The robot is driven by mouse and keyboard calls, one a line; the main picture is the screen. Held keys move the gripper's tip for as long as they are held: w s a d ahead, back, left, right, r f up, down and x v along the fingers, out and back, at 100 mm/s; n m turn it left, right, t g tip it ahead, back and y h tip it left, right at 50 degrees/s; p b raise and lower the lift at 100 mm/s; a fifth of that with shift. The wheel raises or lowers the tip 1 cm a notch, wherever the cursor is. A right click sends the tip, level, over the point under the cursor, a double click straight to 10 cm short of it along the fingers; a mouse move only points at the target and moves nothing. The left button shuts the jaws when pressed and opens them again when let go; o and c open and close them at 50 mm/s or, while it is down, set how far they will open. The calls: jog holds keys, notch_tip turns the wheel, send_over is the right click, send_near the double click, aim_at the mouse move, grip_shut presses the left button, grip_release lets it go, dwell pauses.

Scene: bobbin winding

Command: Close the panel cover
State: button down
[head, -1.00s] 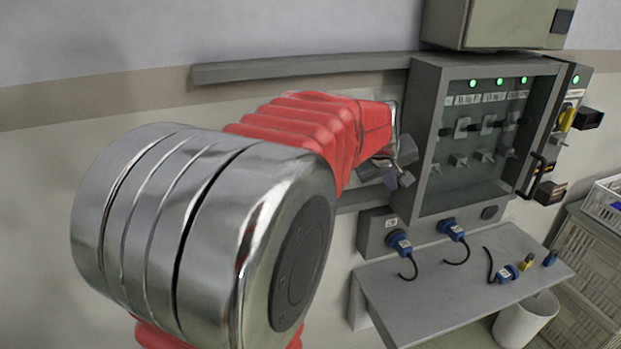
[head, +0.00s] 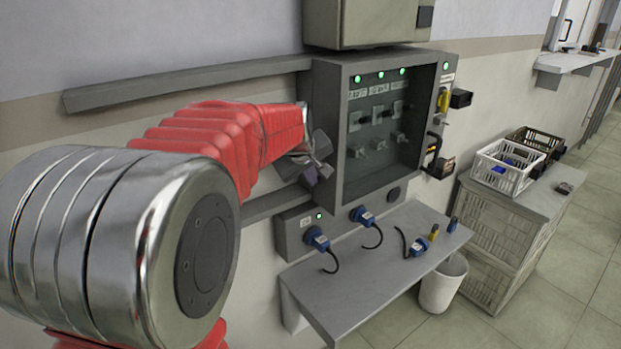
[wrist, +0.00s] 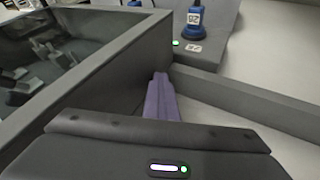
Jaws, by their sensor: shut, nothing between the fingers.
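The grey panel box (head: 333,135) is on the wall, with switches and several green lights inside its dark front. It also shows in the wrist view (wrist: 130,60). I cannot tell a separate panel cover for sure; a clear pane over the front, or one behind my arm, cannot be made out. My gripper (head: 312,178) is at the left side of the box, beside its frame. In the wrist view my gripper (wrist: 160,76) has its purple fingers together and empty, close to the outer side wall. Contact cannot be told.
Grey rails, upper (head: 180,82) and lower (wrist: 240,98), run left from the box. A shelf (head: 350,290) with blue plugs (head: 418,247) sits below. A small socket box (head: 290,238) is at lower left. Crates (head: 505,168) and a white bin (head: 442,287) stand right.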

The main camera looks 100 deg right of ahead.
jog(key=w+a+r, duration=0.6)
jog(key=r, duration=0.2)
jog(key=shift+w+a, duration=0.3)
jog(key=shift+a, duration=0.05)
dwell(0.6)
